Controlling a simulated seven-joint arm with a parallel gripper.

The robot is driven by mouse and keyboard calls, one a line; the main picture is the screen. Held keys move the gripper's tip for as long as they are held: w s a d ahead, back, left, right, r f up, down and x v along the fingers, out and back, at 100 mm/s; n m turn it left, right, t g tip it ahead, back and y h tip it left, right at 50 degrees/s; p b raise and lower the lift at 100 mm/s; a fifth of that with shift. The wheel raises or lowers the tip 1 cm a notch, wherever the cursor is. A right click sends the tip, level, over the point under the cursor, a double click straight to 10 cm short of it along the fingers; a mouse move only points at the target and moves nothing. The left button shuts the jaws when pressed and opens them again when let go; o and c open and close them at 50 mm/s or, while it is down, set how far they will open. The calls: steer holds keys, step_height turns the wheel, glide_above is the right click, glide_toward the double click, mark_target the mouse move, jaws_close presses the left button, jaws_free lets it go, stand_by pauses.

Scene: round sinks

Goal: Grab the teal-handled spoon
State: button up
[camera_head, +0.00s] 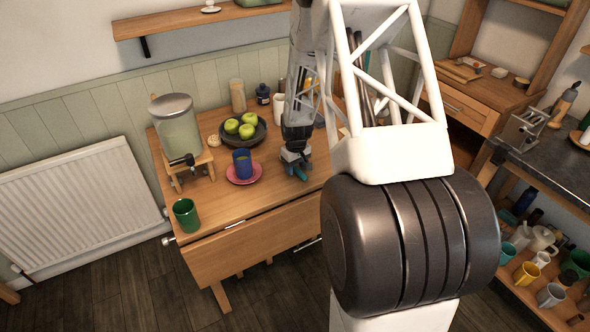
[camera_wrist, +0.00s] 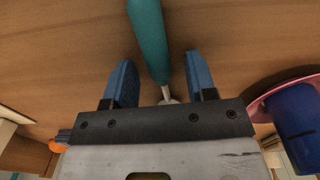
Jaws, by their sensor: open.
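The teal-handled spoon lies on the wooden table; its teal handle (camera_wrist: 150,40) runs down from the top edge of the wrist view. A short metallic part (camera_wrist: 167,97) shows below the handle, and the rest is hidden behind my gripper's body. My gripper (camera_wrist: 161,65) is open, with one blue finger on each side of the spoon and a visible gap to both. In the head view my gripper (camera_head: 295,163) is low over the table, right of the blue cup, and a bit of teal handle (camera_head: 299,174) shows beneath it.
A blue cup (camera_head: 242,162) on a pink saucer (camera_head: 244,179) stands close by; the saucer's rim (camera_wrist: 262,102) is near my gripper. A dark bowl of green apples (camera_head: 258,133), a drink dispenser (camera_head: 178,125) and a green cup (camera_head: 186,214) share the table (camera_head: 215,252).

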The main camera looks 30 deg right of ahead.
mark_target(296, 169)
steer(key=shift+c, duration=0.3)
jaws_close()
steer(key=shift+r, duration=0.65)
steer(key=shift+s+a+r, duration=0.1)
steer(key=shift+s+r, duration=0.1)
steer(key=shift+r, duration=0.4)
steer(key=shift+s+r, duration=0.15)
steer(key=shift+r, duration=0.4)
steer(key=s+a, duration=0.2)
steer(key=s, duration=0.5)
steer(key=s+a+r, duration=0.1)
steer(key=s+a, duration=0.2)
steer(key=s, duration=0.4)
steer(key=shift+s+r, duration=0.2)
